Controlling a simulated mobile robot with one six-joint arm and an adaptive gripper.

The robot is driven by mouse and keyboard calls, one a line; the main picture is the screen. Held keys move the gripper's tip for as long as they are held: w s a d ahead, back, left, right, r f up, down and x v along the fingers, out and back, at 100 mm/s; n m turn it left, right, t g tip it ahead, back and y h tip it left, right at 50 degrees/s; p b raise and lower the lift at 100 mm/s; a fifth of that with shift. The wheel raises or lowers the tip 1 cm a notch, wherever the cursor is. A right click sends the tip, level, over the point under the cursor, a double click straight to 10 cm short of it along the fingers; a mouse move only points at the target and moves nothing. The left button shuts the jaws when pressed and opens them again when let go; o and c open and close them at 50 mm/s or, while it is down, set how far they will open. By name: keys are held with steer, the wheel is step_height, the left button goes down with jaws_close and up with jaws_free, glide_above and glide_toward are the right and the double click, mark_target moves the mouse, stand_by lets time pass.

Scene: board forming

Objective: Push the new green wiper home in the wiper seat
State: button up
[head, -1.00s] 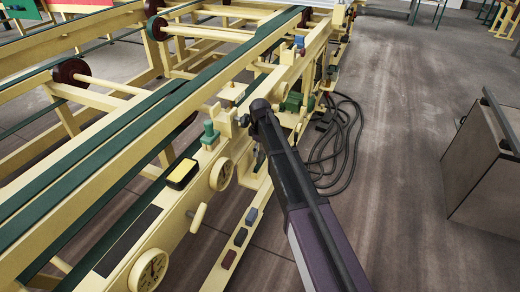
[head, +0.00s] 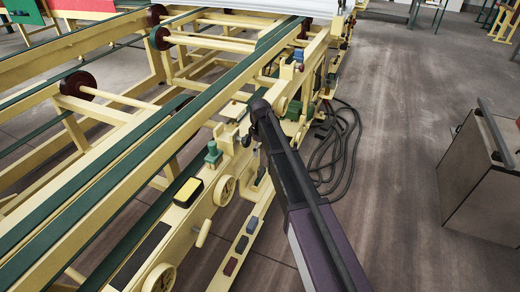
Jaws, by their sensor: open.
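My gripper (head: 247,139) is at the end of my dark arm, by the right side of the cream machine frame (head: 165,222). It is small in view and partly behind the wrist. I make out nothing held in it. A green upright piece (head: 212,154) stands on the frame's top, left of my gripper and apart from it. I cannot tell whether this is the new wiper. I cannot make out the wiper seat; my wrist covers part of the frame there.
A black-and-yellow box (head: 188,192) and a handwheel (head: 224,190) are on the frame. Small coloured blocks lie on a low rail (head: 223,281). Black cables (head: 338,140) lie on the floor to the right. A grey cabinet (head: 470,190) stands at far right, with open floor between.

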step_height(320, 180, up, 19)
steer(key=d+n+p, duration=0.1)
steer(key=n+p, duration=0.2)
steer(key=p, duration=1.5)
steer(key=shift+w+d+f, duration=0.1)
stand_by(0.6)
steer(key=s+d+m, duration=1.7)
steer(key=s+d, duration=0.4)
steer(key=s, duration=0.5)
steer(key=shift+d, duration=0.4)
